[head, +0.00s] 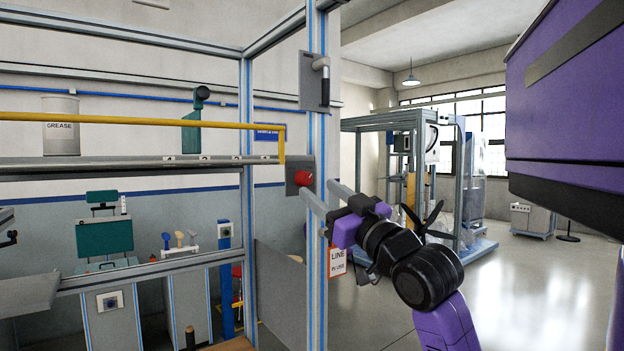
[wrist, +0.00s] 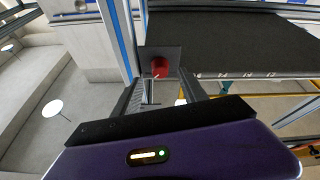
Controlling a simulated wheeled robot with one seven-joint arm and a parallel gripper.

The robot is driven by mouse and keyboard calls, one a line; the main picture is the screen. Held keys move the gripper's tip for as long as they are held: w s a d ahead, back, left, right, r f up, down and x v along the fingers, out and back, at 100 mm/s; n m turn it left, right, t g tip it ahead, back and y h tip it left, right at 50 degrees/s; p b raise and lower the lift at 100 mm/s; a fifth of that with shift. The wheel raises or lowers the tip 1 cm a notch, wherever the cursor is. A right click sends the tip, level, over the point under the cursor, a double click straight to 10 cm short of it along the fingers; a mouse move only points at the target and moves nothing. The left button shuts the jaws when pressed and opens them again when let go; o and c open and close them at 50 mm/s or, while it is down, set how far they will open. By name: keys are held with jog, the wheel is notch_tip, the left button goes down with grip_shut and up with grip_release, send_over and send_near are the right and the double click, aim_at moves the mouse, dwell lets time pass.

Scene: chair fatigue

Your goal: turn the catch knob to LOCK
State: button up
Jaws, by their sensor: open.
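A round red knob (head: 303,178) sits on a small grey plate on the upright aluminium post, at the end of the numbered rail. I take it as the catch knob; no LOCK mark is readable. In the wrist view the red knob (wrist: 159,67) shows ahead, between the lines of the two fingers. My gripper (head: 319,190) is open and empty, with its fingers pointing at the post. One fingertip overlaps the knob's lower edge in the head view; I cannot tell whether it touches. The wrist view shows my gripper (wrist: 160,84) with its fingers wide apart.
A plate with a black handle (head: 323,85) is higher on the same post. A yellow bar (head: 150,120) runs across the frame above the numbered rail. Open floor (head: 540,280) lies to the right.

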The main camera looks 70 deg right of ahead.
aim_at(308, 181)
jog(key=shift+p+x, duration=0.65)
jog(key=shift+x, duration=1.5)
jog(key=shift+c, duration=0.4)
grip_shut()
